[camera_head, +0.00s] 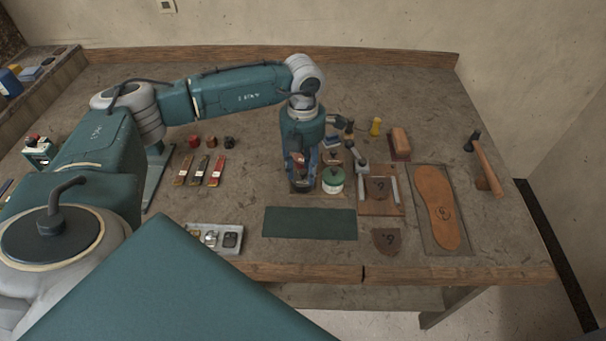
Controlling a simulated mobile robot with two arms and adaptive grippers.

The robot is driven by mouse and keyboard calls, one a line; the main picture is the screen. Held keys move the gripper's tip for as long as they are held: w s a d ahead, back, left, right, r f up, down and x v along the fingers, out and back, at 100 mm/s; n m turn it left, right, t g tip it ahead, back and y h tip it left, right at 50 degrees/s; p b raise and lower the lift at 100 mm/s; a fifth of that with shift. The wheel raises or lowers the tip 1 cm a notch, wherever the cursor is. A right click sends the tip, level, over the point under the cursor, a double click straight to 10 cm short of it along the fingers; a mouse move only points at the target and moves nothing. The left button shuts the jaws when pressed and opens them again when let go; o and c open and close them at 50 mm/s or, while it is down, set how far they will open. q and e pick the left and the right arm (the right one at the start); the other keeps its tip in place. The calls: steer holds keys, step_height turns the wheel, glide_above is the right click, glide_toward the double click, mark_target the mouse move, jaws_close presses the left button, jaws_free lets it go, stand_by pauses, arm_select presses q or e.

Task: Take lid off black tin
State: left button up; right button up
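A small dark round tin (229,142), which looks like the black tin, stands at the right end of a short row on the left half of the bench. Its top looks covered, but it is too small to make out the lid. My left gripper (301,184) points down near the middle of the bench, well to the right of and nearer than that tin. It is close beside a white jar with a green top (333,180). Its fingertips are partly hidden, so I cannot tell whether it holds anything. My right gripper is not in view.
Two red tins (203,141) stand left of the dark one, with several brushes (198,171) in front. A tray (216,227) of small items and a green mat (309,223) lie near the front edge. A hammer (486,163) and sole (437,207) are at right.

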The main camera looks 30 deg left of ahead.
arm_select(q)
steer(key=c, duration=0.8)
steer(key=shift+c, duration=0.2)
